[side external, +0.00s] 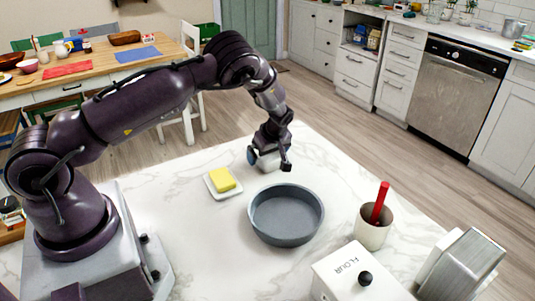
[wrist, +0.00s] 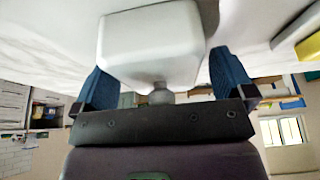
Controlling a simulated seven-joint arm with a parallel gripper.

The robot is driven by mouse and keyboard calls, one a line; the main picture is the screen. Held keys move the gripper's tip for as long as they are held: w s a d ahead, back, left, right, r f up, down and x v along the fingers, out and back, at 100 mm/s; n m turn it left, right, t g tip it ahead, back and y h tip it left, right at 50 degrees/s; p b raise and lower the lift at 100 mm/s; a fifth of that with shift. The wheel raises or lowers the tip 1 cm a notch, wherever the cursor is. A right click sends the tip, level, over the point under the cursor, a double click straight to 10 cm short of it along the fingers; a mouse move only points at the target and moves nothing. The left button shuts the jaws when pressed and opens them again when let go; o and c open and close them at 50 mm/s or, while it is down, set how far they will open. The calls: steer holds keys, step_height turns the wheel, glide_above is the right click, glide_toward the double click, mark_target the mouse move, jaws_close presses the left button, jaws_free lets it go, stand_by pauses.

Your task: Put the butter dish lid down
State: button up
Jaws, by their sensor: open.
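The butter dish lid (wrist: 150,45) is white and box-shaped with a round knob. In the wrist view it sits between the two blue fingers of my gripper (wrist: 160,92), with the knob toward the gripper's body. In the side view the lid (side external: 268,161) rests on or very near the marble counter, partly hidden by my gripper (side external: 268,158). The fingers are open around it. The butter dish (side external: 211,190) is a white plate holding yellow butter (side external: 222,179), to the left of the lid. The butter also shows at the right edge of the wrist view (wrist: 308,46).
A grey round pan (side external: 286,214) stands just in front of the lid. A cup (side external: 372,232) with a red-handled utensil, a flour canister (side external: 350,275) and a metal grater (side external: 462,264) stand at the front right. The counter (side external: 325,165) right of the lid is clear.

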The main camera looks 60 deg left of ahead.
steer(key=s+d+r+m+t+h, duration=0.1)
steer(key=s+d+r+m, duration=0.2)
steer(key=r, duration=0.6)
steer(key=s+d+r+m+t+h, duration=0.15)
steer(key=s+d+r, duration=0.35)
steer(key=r, duration=0.5)
steer(key=s+d+r+m+h, duration=0.25)
steer(key=d+r, duration=0.25)
steer(key=r, duration=0.4)
steer(key=s+d+r+m+t, duration=0.1)
steer(key=s+d+r+m, duration=0.2)
steer(key=s+m, duration=0.2)
steer(key=s+d+r+m+t, duration=0.2)
steer(key=s+m, duration=0.4)
steer(key=s, duration=0.6)
steer(key=shift+d+r+y, duration=0.3)
steer(key=shift+d+r, duration=0.2)
steer(key=shift+d, duration=0.15)
